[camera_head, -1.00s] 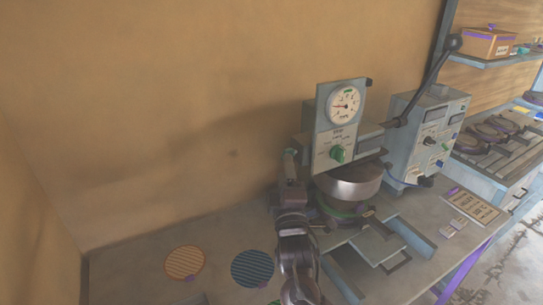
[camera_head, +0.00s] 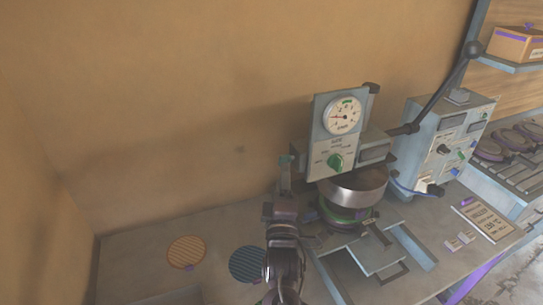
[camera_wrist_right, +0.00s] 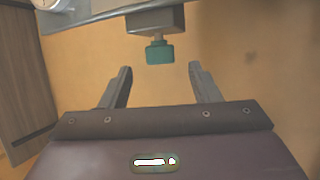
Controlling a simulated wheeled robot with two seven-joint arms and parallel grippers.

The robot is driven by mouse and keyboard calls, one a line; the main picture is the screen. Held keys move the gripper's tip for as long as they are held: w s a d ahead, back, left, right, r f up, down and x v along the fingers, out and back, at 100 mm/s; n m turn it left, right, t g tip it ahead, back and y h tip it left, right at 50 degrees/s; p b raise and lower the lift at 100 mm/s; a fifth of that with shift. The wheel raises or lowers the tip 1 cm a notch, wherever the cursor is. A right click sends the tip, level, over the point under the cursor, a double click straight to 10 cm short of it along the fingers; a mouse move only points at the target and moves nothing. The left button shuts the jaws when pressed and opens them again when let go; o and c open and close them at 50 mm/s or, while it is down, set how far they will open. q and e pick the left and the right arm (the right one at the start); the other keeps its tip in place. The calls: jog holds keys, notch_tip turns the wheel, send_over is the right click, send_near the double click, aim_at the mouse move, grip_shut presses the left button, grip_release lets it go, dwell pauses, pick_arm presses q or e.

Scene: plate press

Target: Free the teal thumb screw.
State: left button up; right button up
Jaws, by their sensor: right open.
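The teal thumb screw (camera_wrist_right: 160,52) hangs under a grey block (camera_wrist_right: 155,20) in the right wrist view. It also shows small in the head view (camera_head: 286,160), at the left side of the press (camera_head: 338,125). My right gripper (camera_wrist_right: 160,71) is open, its two fingers apart below the screw. The screw sits between the fingers' lines, near the tips, and nothing shows touching it. In the head view my right gripper (camera_head: 284,180) stands upright just beneath the screw, its fingers hard to make out. My left gripper is not in view.
A round metal drum (camera_head: 355,187) sits on the press beside my right arm. A control box (camera_head: 445,140) and long lever (camera_head: 447,88) stand to its right. An orange disc (camera_head: 187,251) and a dark blue disc (camera_head: 247,264) lie left of my arm. The wall is close behind.

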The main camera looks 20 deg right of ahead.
aim_at(282, 160)
jog(key=p+x, duration=0.2)
jog(key=x, duration=0.3)
jog(key=shift+w+d+r, duration=0.1)
jog(key=shift+w+r, duration=0.05)
jog(key=shift+w, duration=0.1)
jog(key=shift+w+d, duration=0.15)
jog(key=shift+w, duration=0.25)
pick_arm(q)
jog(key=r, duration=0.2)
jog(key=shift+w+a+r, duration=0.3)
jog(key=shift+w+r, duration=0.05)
pick_arm(e)
jog(key=shift+c, duration=0.2)
